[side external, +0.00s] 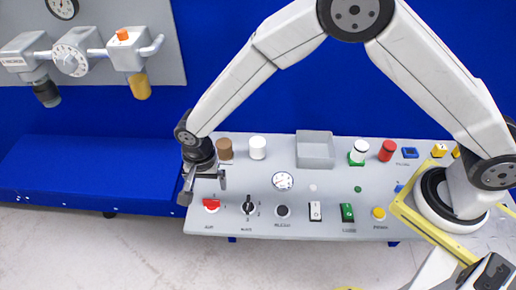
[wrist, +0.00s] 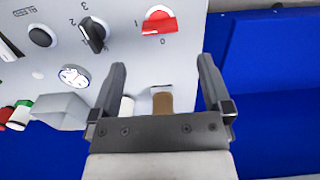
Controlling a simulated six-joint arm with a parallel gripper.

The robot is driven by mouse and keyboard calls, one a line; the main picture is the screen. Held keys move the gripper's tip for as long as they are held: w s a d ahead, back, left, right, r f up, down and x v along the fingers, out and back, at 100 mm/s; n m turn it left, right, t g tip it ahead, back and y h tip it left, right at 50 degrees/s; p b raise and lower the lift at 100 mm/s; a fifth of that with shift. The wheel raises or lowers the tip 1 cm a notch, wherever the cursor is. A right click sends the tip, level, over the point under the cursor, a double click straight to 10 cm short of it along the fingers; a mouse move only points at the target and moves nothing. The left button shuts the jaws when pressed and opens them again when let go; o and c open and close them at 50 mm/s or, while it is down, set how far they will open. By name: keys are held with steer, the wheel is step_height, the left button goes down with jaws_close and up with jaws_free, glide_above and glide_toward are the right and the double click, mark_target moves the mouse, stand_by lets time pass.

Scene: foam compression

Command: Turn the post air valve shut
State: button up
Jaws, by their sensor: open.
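A red-handled valve knob (side external: 211,204) on a round white base sits at the front left of the grey panel, with a small label below it that looks like "AIR". It also shows at the top of the wrist view (wrist: 159,22), its red bar lying roughly crosswise, with a "1" to its left and a "0" below. My gripper (side external: 204,188) is open and empty, pointing down above the panel's left end, close to the knob. In the wrist view the knob lies beyond the open fingertips (wrist: 162,63), apart from them.
A black selector (side external: 248,207) stands right of the red knob, then a round black knob (side external: 283,211). A wall unit with an orange knob (side external: 122,34) hangs back left. A blue bench (side external: 80,170) lies left.

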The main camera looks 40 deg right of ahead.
mark_target(211, 200)
steer(key=shift+f, duration=3.65)
steer(key=c, duration=1.2)
steer(key=shift+c, duration=0.2)
